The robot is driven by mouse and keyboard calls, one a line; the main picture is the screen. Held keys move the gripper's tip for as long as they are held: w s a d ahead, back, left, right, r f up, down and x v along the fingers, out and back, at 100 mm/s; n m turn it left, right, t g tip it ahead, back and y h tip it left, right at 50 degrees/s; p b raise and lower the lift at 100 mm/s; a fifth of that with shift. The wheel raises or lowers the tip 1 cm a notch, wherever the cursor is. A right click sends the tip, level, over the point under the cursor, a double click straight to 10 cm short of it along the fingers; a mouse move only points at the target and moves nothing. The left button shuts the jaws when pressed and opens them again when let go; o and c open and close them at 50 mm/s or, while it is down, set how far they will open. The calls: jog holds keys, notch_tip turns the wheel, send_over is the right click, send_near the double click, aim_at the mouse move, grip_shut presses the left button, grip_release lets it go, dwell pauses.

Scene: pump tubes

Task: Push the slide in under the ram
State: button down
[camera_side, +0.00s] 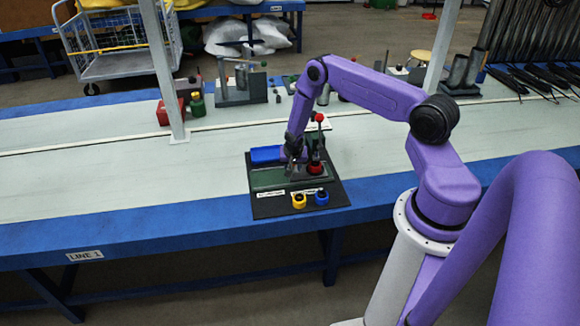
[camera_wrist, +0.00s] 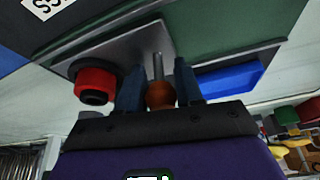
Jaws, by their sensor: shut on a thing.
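The slide is a grey metal plate (camera_wrist: 118,48) that lies on a green base (camera_wrist: 215,25) in the wrist view. A brown round knob (camera_wrist: 160,95) on a thin metal pin shows at the slide's edge. My gripper (camera_wrist: 160,84) has one dark finger on each side of this knob and is shut on it. A red and black round piece (camera_wrist: 95,84) sits at the slide's corner. In the side view, my gripper (camera_side: 293,158) is low over the fixture, left of an upright lever with a red ball (camera_side: 319,117). I cannot clearly tell the ram apart.
The fixture stands on a black board (camera_side: 270,210) with a blue block (camera_side: 266,154) at its back left. The left bench top is clear; tools and stands line the back.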

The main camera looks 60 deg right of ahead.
jog(key=shift+s+d, duration=0.25)
jog(key=c, duration=0.8)
grip_release()
jog(key=shift+a, duration=0.1)
jog(key=shift+a+r, duration=0.2)
jog(key=shift+r, duration=0.25)
jog(key=v, duration=1.6)
jog(key=shift+r, duration=0.2)
